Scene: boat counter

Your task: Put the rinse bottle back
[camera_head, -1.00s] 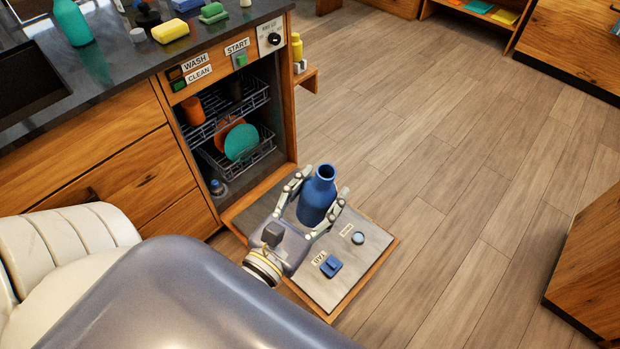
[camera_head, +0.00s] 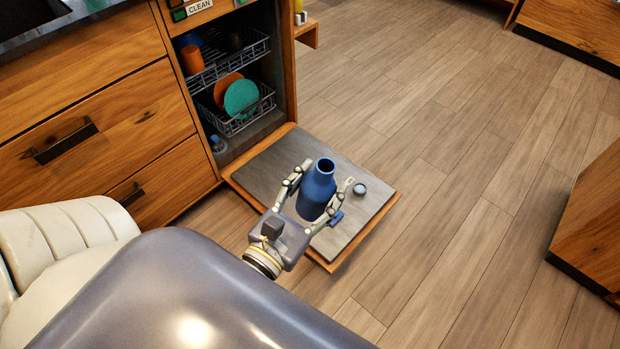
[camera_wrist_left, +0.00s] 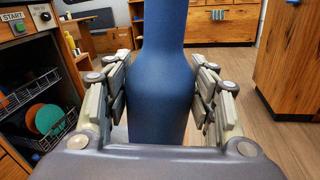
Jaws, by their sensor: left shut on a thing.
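The blue rinse bottle (camera_head: 318,190) is upright in my left gripper (camera_head: 317,205), above the open dishwasher door (camera_head: 290,155). My left gripper is shut around the bottle's body, with fingers on both sides. In the left wrist view the bottle (camera_wrist_left: 160,75) fills the middle between the fingers, and its top is out of frame. I cannot tell whether its base touches the door. My right gripper is not in view.
A round cap (camera_head: 360,189) and a blue piece (camera_head: 337,218) are on the door beside the bottle. Behind, the dishwasher racks hold a teal plate (camera_head: 241,98) and an orange cup (camera_head: 192,59). A wooden cabinet (camera_head: 590,220) stands at right. The floor between is clear.

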